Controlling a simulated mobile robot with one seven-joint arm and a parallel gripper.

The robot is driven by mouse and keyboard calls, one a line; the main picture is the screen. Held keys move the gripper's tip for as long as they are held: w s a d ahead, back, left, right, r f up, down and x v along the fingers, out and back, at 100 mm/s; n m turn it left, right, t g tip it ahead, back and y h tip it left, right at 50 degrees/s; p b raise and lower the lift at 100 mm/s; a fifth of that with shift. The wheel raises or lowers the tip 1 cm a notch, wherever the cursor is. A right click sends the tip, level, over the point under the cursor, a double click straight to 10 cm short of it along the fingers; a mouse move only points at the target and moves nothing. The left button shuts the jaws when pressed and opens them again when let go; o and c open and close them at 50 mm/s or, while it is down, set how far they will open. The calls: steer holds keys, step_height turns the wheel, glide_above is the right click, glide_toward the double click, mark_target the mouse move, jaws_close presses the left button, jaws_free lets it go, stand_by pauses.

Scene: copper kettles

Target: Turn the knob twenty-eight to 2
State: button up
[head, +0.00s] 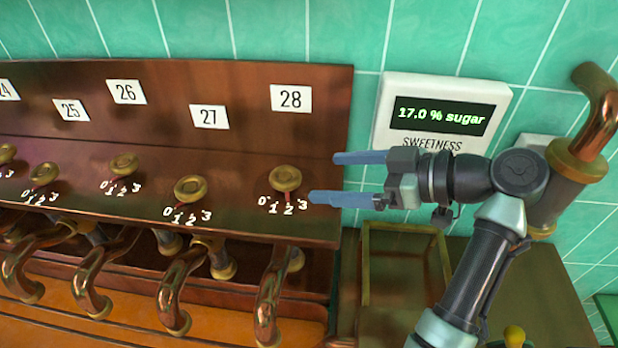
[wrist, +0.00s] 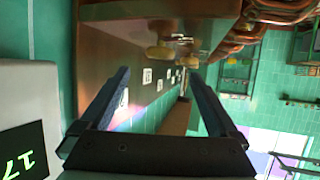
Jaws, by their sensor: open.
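Knob twenty-eight (head: 285,178) is a round brass knob on the brown panel, below the white plate marked 28 (head: 291,98). Its dial figures 0 to 3 sit below it. A thin red mark shows beneath the knob near the 2, but I cannot tell its exact setting. My gripper (head: 323,177) is open and empty, with its two blue fingers pointing left at the knob from the right, a little apart from it. In the wrist view a brass knob (wrist: 160,53) shows ahead, between the open fingertips of my gripper (wrist: 160,71).
Knob twenty-seven (head: 190,189) and several more knobs line the panel to the left. Bent copper pipes (head: 272,290) hang below it. A sweetness display (head: 441,116) reading 17.0 % sugar is on the tiled wall behind my gripper. A copper pipe (head: 598,105) stands at the right.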

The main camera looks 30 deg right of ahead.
steer(key=v, duration=0.4)
steer(key=shift+s+d+r, duration=0.2)
steer(key=shift+s+d, duration=0.05)
steer(key=m+h, duration=0.2)
glide_toward(272, 180)
steer(key=w+d, duration=0.1)
steer(key=d, duration=0.1)
steer(key=shift+w+d+f, duration=0.3)
steer(key=shift+w+f, duration=0.05)
steer(key=shift+w, duration=0.05)
steer(key=w+a+h, duration=0.1)
steer(key=w+a, duration=0.1)
steer(key=w+a+m+h, duration=0.1)
steer(key=w+a, duration=0.1)
steer(key=w+a+m, duration=0.1)
steer(key=a, duration=0.2)
steer(key=shift+w+r+t+h, duration=0.3)
steer(key=shift+w+t+h, duration=0.1)
steer(key=a+r+m+t+h, duration=0.3)
steer(key=a+r+t, duration=0.3)
steer(key=a+r, duration=0.75)
steer(key=s+r+t, duration=0.5)
steer(key=s+r, duration=0.1)
steer(key=r, duration=0.5)
steer(key=s+r+t, duration=0.4)
steer(key=s+r, duration=0.3)
steer(key=r, duration=0.5)
steer(key=shift+a+t, duration=0.2)
steer(key=shift+t, duration=0.2)
steer(key=shift+s, duration=0.1)
